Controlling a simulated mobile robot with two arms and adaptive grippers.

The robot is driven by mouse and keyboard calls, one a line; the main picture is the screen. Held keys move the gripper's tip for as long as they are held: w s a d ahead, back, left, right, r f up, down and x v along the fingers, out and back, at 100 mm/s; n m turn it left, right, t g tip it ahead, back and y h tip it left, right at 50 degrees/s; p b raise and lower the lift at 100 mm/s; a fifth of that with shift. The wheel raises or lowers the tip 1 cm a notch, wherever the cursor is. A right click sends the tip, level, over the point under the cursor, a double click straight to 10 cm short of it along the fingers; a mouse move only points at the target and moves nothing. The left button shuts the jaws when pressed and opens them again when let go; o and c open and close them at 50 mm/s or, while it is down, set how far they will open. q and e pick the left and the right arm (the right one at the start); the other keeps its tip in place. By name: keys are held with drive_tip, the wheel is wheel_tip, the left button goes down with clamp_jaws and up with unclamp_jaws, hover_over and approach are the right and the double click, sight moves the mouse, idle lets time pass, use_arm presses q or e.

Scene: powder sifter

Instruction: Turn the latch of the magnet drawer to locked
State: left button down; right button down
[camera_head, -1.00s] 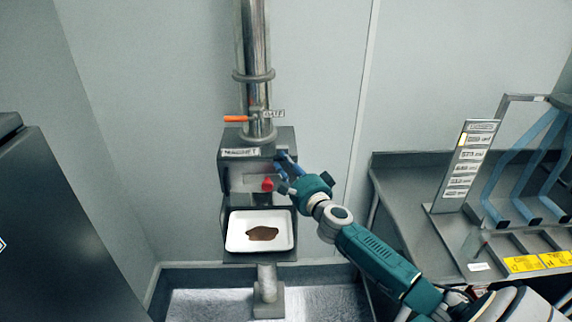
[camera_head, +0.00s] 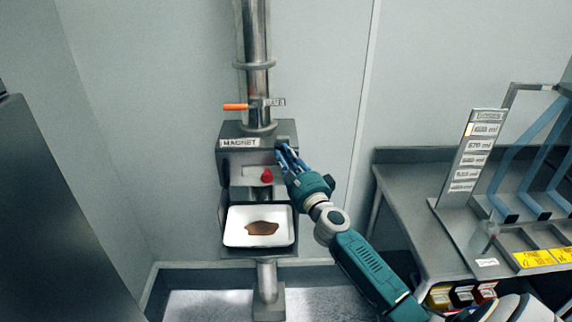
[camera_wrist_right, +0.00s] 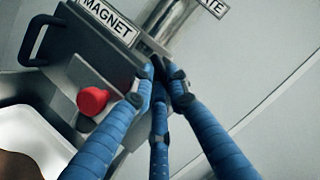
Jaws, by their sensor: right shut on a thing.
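The magnet drawer unit (camera_head: 245,128) is a dark box on a steel pipe, labelled MAGNET. Its steel front (camera_head: 238,160) carries a red knob (camera_head: 267,175), which also shows in the right wrist view (camera_wrist_right: 92,100). My right gripper (camera_head: 283,151) is at the box's upper right front edge, above and right of the knob. In the right wrist view its blue fingers (camera_wrist_right: 159,75) are drawn together on a small dark piece, which seems to be the latch. The fingers mostly hide it, so I cannot tell its angle. My left gripper is not in view.
A white tray (camera_head: 232,238) with brown powder sits below the drawer. An orange-handled valve (camera_head: 236,107) is on the pipe above. A grey bench (camera_head: 400,185) with a label stand (camera_head: 470,155) and blue-strapped rack is at right. A dark cabinet (camera_head: 50,200) stands at left.

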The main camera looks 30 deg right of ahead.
drive_tip(key=m+h+b, duration=0.2)
drive_tip(key=m+b, duration=0.2)
drive_tip(key=m+h+b, duration=0.2)
drive_tip(key=m+b, duration=0.2)
drive_tip(key=m, duration=0.1)
drive_tip(key=f+m+h+b, duration=0.1)
drive_tip(key=m+h+b, duration=0.1)
drive_tip(key=m+b, duration=0.2)
drive_tip(key=shift+w+a+m+t, duration=0.25)
drive_tip(key=shift+a+m+t, duration=0.15)
drive_tip(key=shift+m, duration=0.2)
drive_tip(key=shift+r+m+g+h+b, duration=0.15)
drive_tip(key=shift+m+g+h+b, duration=0.45)
drive_tip(key=shift+m+h+b, duration=0.75)
drive_tip(key=shift+m+y, duration=0.35)
drive_tip(key=shift+m, duration=0.3)
drive_tip(key=c, duration=2)
unclamp_jaws()
drive_tip(key=shift+r, duration=0.15)
drive_tip(key=shift+a, duration=0.1)
